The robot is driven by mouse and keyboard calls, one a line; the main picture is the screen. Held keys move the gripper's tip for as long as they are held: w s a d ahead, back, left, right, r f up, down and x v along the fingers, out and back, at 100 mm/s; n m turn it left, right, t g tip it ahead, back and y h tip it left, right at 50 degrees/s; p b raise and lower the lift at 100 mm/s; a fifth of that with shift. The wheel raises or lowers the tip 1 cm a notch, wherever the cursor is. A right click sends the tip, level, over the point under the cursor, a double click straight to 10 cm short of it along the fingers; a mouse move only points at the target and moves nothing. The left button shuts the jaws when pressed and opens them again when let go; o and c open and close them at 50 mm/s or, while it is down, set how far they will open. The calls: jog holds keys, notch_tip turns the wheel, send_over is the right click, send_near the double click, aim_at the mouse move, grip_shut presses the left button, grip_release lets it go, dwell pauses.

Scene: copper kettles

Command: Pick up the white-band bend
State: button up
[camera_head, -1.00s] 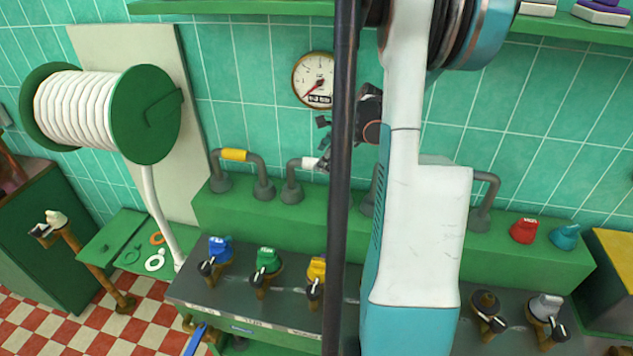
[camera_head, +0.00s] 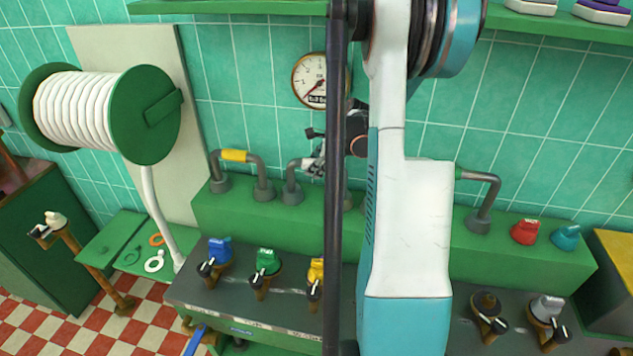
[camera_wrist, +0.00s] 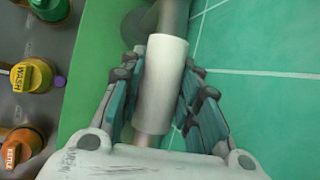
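The white-band bend (camera_head: 293,178) is a grey pipe bend on the green ledge at the back. Its left leg stands in a foot, and its right end is hidden behind my gripper and a dark column. In the wrist view its white band (camera_wrist: 160,85) lies between the two teal-padded fingers of my gripper (camera_wrist: 163,80). The fingers are spread on either side of the band, with a gap seen beside the right finger; contact is not clear. In the head view my gripper (camera_head: 318,160) is at the band, partly hidden by the column.
A yellow-band bend (camera_head: 234,156) stands close to the left, and a grey bend with a green band (camera_head: 484,190) to the right. Tiled wall and gauge (camera_head: 310,78) are behind. Valve knobs (camera_head: 267,262) line the front panel. A hose reel (camera_head: 100,110) is at left.

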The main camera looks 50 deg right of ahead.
notch_tip(320, 180, up, 10)
jog(key=shift+r+p, duration=0.1)
jog(key=shift+p, duration=0.5)
dwell(0.4)
